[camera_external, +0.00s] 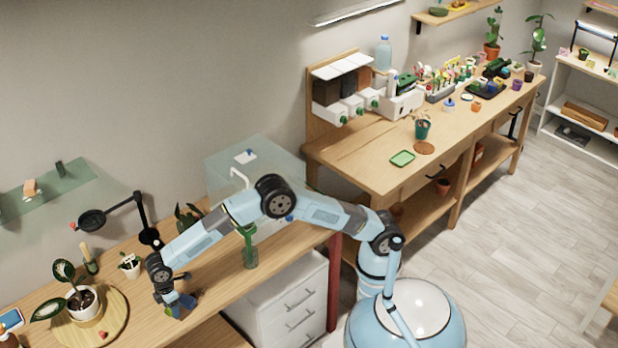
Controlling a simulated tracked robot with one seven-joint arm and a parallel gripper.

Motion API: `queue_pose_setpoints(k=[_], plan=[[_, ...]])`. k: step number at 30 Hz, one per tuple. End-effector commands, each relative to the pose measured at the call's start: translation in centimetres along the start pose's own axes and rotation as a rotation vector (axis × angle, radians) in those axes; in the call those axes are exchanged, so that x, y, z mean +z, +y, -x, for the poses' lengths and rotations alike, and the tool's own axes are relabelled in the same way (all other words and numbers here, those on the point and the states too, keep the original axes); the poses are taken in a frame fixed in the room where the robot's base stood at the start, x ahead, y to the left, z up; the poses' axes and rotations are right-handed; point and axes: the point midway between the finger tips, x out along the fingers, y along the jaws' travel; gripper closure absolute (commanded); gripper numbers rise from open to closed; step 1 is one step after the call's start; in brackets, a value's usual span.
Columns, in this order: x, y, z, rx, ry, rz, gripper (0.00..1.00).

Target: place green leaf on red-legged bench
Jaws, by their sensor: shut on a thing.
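The red-legged bench (215,283) runs along the wall at the lower left, with a wooden top and a dark red leg at its right end. My gripper (174,310) is low over the front part of this bench top, left of its middle, pointing down. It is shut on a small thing. A bit of green shows at the fingertips, which fits the green leaf (168,310), mostly hidden by the fingers. I cannot tell whether it touches the wood.
Left of my gripper, a potted plant (86,304) stands on a round wooden board (121,322). The bench top between gripper and bottle is clear.

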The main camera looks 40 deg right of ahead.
Motion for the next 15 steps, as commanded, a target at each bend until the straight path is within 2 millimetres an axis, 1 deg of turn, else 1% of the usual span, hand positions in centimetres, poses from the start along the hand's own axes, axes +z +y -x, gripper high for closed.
queue_pose_setpoints(k=[3,9,15], plan=[[-0.4,0.2,-1.1,-0.001,-0.003,0.000,0.70],[-0.3,0.2,-3.4,0.000,-0.001,-0.001,0.70],[-0.3,0.2,-3.5,0.000,0.000,-0.001,0.70]])
